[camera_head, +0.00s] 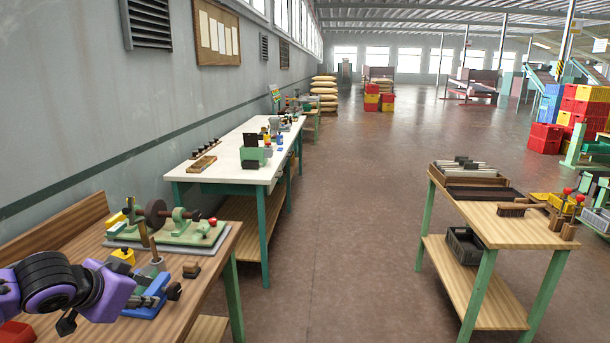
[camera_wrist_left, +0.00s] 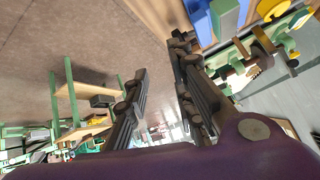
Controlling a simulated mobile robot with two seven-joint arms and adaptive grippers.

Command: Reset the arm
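My left arm, purple and black, comes in at the lower left of the head view, over the front of the near wooden workbench (camera_head: 215,262). My left gripper (camera_head: 68,324) shows there only as a small dark part below the purple wrist. In the left wrist view the two dark fingers of the left gripper (camera_wrist_left: 160,62) stand apart with nothing between them, so it is open and empty. My right gripper is in neither view.
A green fixture (camera_head: 180,231) with a dark wheel and a blue vise (camera_head: 150,300) stand close to my left arm. A white-topped table (camera_head: 225,172) stands behind. A wooden cart (camera_head: 500,226) with brushes and trays is at right. The floor (camera_head: 345,250) between is clear.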

